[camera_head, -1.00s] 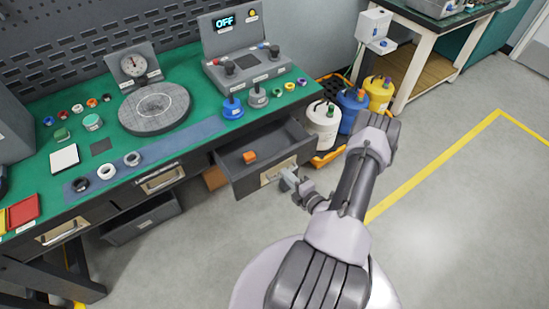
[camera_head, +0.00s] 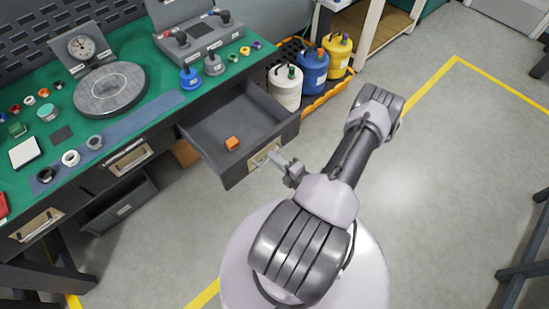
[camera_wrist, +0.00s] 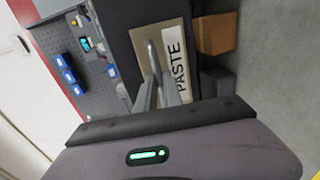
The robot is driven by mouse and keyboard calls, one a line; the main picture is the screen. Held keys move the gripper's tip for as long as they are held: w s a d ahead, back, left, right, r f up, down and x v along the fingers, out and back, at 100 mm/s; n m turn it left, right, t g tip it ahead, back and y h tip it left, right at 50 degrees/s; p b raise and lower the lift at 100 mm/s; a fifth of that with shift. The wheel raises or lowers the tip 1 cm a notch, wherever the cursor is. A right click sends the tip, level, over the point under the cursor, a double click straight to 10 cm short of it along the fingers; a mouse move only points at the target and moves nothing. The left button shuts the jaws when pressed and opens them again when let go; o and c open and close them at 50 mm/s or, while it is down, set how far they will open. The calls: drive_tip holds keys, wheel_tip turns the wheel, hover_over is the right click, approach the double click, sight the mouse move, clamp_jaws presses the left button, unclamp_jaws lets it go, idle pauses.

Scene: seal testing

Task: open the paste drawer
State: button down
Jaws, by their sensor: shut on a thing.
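The paste drawer (camera_head: 203,139) is the right one under the green bench and stands pulled well out, with a small orange block (camera_head: 232,143) inside. Its front shows in the wrist view with a "PASTE" label (camera_wrist: 176,62) and a metal handle (camera_wrist: 153,57). My gripper (camera_head: 278,158) is at the drawer front, shut on the handle. In the wrist view my gripper (camera_wrist: 160,90) has its fingers at the handle bar; the exact contact is partly hidden.
Two other drawers, a middle one (camera_head: 128,160) and a left one (camera_head: 38,227), are shut. An open grey bin (camera_head: 120,207) sits below. White, blue and yellow canisters (camera_head: 314,70) stand right of the bench.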

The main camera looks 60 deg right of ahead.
drive_tip(key=c, duration=1.5)
unclamp_jaws()
drive_tip(key=shift+d, duration=0.1)
drive_tip(key=shift+s, duration=0.1)
drive_tip(key=p+v, duration=0.4)
drive_tip(key=v, duration=1.3)
drive_tip(key=shift+s, duration=0.1)
